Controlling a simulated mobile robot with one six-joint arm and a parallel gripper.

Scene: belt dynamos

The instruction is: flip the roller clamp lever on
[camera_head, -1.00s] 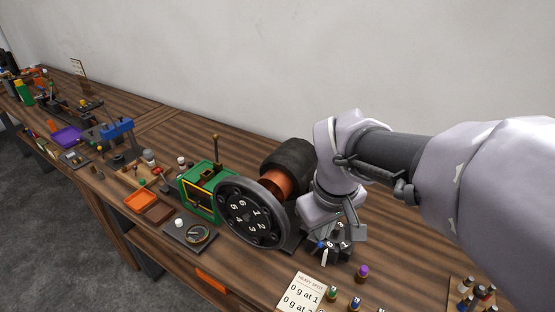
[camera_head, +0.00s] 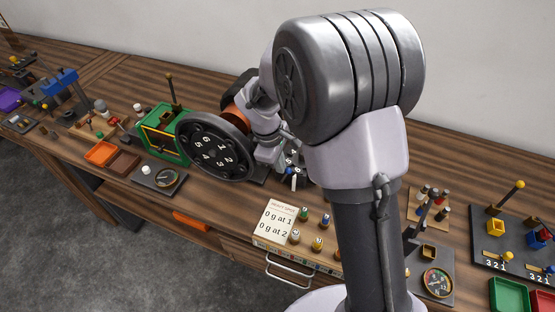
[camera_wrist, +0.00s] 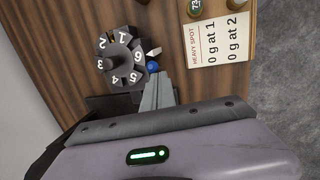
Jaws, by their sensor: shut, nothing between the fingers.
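A dark numbered hub (camera_wrist: 122,62) stands on the bench, also in the head view (camera_head: 293,156) beside the big numbered wheel (camera_head: 215,147). A blue ball knob (camera_wrist: 153,67) and a short white piece (camera_wrist: 154,51) sit at the hub's edge. I cannot tell whether the blue knob is the roller clamp lever's end, nor which way a lever lies. My gripper (camera_wrist: 157,82) is shut and empty, its fingertips just beside the blue knob; I cannot tell whether they touch. In the head view my arm partly covers this spot.
The green machine (camera_head: 160,134) stands left of the wheel. A "heavy spot" card (camera_head: 275,222) and several small coloured-top weights (camera_head: 317,244) lie toward the front edge. A gauge plate (camera_head: 158,178) is at the front left. Black panels with levers (camera_head: 510,235) are at the right.

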